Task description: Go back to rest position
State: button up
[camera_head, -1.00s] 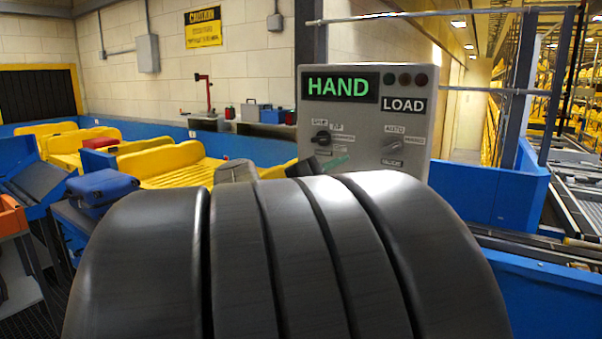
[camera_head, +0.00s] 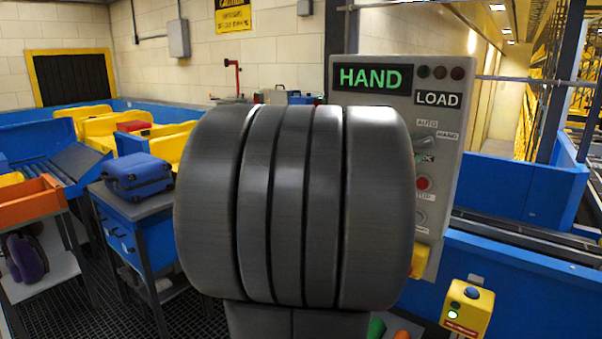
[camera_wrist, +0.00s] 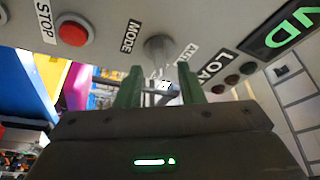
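A grey control panel (camera_head: 440,75) with a lit green HAND sign (camera_head: 370,78) and a LOAD label stands right of centre in the head view. My dark, rounded arm link covers its left and lower parts. My gripper (camera_wrist: 160,72) shows in the wrist view with two green fingers spread apart and nothing held. It faces the panel, with a grey knob (camera_wrist: 158,46) between the MODE and AUTO labels just beyond the fingertips; I cannot tell whether they touch. A red STOP button (camera_wrist: 72,33) is left of it. In the head view the gripper is mostly hidden.
A blue suitcase (camera_head: 138,177) lies on a blue stand at left, beside an orange-topped cart (camera_head: 35,200). Yellow trays stand behind. A yellow button box (camera_head: 467,308) is low at right, before a blue barrier (camera_head: 520,275). Dark grating floor shows at lower left.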

jog(key=shift+x, duration=1.2)
jog(key=shift+d, duration=0.1)
jog(key=shift+n, duration=0.4)
